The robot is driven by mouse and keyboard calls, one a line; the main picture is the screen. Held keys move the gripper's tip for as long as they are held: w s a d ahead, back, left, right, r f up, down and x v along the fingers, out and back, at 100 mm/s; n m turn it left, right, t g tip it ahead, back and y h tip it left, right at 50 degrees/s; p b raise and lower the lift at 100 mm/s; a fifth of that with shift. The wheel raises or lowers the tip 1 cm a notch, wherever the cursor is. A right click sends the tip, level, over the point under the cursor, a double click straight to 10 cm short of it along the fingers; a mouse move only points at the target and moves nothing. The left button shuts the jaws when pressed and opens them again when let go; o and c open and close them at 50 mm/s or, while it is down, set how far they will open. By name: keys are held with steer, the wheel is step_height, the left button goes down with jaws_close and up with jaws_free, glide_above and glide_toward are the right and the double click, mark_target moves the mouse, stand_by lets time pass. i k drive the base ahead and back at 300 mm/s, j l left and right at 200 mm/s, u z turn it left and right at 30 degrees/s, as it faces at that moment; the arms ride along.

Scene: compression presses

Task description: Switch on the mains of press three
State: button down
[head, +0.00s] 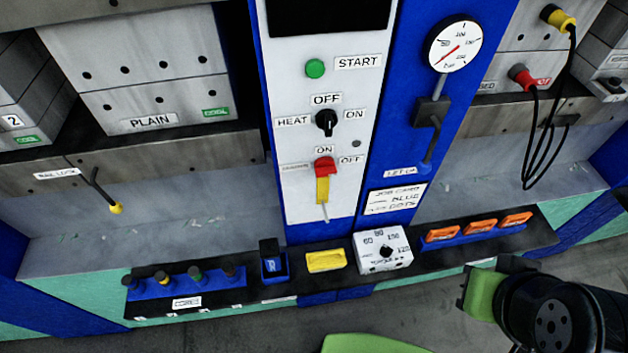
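A red rotary handle (325,167) on a yellow plate (323,190) sits low on the white control panel (300,190) of the press in front. An ON label is above it and an OFF label to its right. A small label at its left is too blurred to read. A small grey lever or pin hangs below the yellow plate. I see no number three on this press. My gripper (484,292), black with a green part, is at the lower right, apart from the panel and below the shelf. Its fingertips are not clearly shown.
Above are a HEAT/OFF/ON knob (327,122) and a green START button (315,68). A dial gauge (453,44) is at right. The front shelf holds a yellow block (326,261), a white timer box (382,250), orange pieces (480,226) and a plug rack (183,283).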

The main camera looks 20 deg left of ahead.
mark_target(324, 166)
steer(key=u, duration=1.2)
steer(key=j+u, duration=0.25)
steer(key=j, duration=1)
steer(key=k, duration=0.05)
